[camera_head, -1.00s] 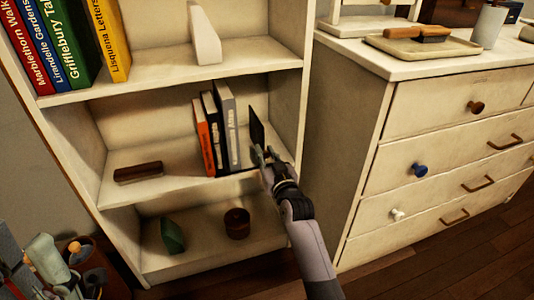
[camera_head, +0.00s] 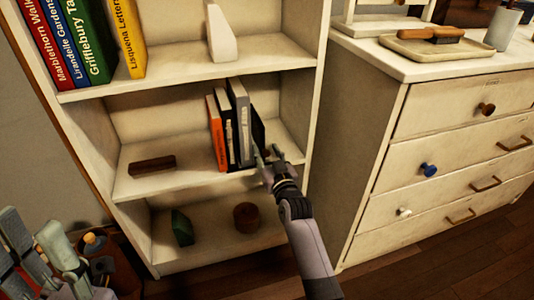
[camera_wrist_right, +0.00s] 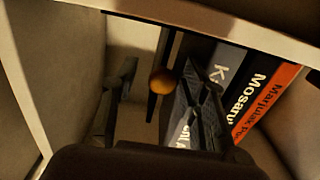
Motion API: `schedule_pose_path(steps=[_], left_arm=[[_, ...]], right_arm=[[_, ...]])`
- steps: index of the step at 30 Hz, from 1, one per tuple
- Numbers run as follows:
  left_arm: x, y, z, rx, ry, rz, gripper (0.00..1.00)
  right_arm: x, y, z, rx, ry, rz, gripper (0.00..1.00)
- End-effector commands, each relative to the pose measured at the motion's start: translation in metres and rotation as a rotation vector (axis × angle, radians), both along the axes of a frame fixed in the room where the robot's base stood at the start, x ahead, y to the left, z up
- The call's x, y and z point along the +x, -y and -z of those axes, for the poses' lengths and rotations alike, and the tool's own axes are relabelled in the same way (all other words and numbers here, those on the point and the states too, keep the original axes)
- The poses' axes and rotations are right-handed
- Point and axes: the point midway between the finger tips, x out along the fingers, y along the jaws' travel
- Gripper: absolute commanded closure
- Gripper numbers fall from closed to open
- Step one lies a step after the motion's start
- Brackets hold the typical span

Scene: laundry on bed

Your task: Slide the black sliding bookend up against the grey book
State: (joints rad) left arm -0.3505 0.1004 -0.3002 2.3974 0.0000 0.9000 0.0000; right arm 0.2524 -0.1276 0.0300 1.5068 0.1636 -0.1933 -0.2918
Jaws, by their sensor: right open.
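The black sliding bookend (camera_head: 259,131) stands upright on the middle shelf, just right of the grey book (camera_head: 240,112). Only a narrow strip of it shows in the head view; I cannot tell whether they touch. In the right wrist view the bookend (camera_wrist_right: 156,98) is a thin dark plate with an orange round knob (camera_wrist_right: 163,81) in front. The grey book (camera_wrist_right: 222,64) is partly hidden there by a finger. My right gripper (camera_head: 268,153) is open at the shelf front, its fingers (camera_wrist_right: 160,92) on either side of the knob.
A black book (camera_head: 224,130) and an orange book (camera_head: 216,135) stand left of the grey book. A brown block (camera_head: 152,164) lies farther left. The shelf side wall (camera_head: 306,95) bounds the right, and the upper shelf (camera_head: 190,77) is overhead.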

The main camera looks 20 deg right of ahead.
Motion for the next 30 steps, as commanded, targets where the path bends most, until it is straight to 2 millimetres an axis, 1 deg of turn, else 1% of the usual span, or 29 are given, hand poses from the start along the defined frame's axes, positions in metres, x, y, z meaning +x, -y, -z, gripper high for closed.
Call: schedule_pose_path(steps=[4,8,18,21,24,30], left_arm=[[-0.001,-0.001,-0.002,-0.005,0.006,-0.002,0.60],[-0.001,-0.001,-0.002,-0.003,0.004,-0.001,0.60],[-0.001,0.000,-0.001,-0.002,0.003,0.000,0.60],[-0.001,0.000,-0.001,-0.001,0.003,0.000,0.60],[-0.001,0.000,-0.001,-0.001,0.003,0.000,0.60],[-0.001,0.000,-0.001,-0.001,0.003,0.000,0.60]], right_arm=[[-0.004,0.000,0.001,0.000,-0.001,0.000,0.60],[-0.019,0.001,0.001,0.000,-0.001,0.000,0.60],[-0.087,0.003,0.001,0.000,-0.002,0.000,0.60],[-0.102,0.004,0.001,0.000,-0.002,0.000,0.60],[-0.112,0.004,0.001,0.000,-0.001,0.000,0.60],[-0.120,0.004,0.000,0.000,0.000,0.000,0.60]])
